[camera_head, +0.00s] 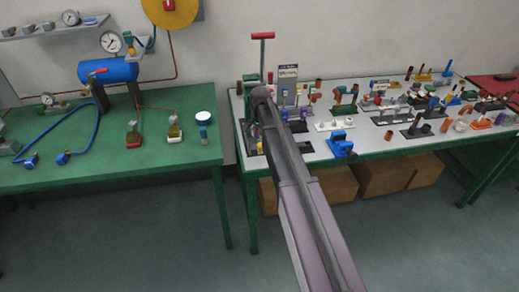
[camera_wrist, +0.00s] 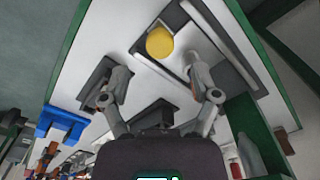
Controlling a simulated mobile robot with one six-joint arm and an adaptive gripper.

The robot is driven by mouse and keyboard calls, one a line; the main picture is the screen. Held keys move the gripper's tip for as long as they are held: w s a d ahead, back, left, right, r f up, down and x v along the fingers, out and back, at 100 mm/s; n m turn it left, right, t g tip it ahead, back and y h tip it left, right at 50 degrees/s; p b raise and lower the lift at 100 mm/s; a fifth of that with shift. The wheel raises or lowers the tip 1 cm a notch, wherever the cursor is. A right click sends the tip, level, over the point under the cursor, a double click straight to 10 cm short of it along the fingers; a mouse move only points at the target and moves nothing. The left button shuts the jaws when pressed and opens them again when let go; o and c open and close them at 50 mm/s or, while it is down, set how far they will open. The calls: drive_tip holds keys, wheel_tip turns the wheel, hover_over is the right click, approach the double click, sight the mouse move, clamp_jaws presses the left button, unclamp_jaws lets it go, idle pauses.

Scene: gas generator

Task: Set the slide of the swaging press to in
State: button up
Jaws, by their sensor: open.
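In the head view a green machine with a tall lever (camera_head: 263,52) and a red crossbar stands at the left end of the white-topped table; it looks like the swaging press, but my arm covers much of it. I cannot make out its slide or the slide's position. My gripper (camera_wrist: 157,84) is open and empty in the wrist view, its fingers spread above the tabletop. A yellow round piece (camera_wrist: 160,42) sits in a dark-edged fixture beyond the fingertips. A dark plate (camera_wrist: 155,117) lies between the fingers. My arm hides the gripper in the head view.
The white table (camera_head: 385,140) holds many small fixtures, including a blue one (camera_head: 341,146) right of my arm. It also shows in the wrist view (camera_wrist: 62,122). A green bench (camera_head: 100,165) with a blue tank (camera_head: 108,70) stands left, across a gap. Cardboard boxes (camera_head: 385,178) sit below the table.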

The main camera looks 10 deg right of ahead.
sight(260, 144)
drive_tip(key=shift+f+b, duration=2.15)
drive_tip(key=shift+f, duration=0.35)
clamp_jaws()
drive_tip(key=shift+w, duration=0.1)
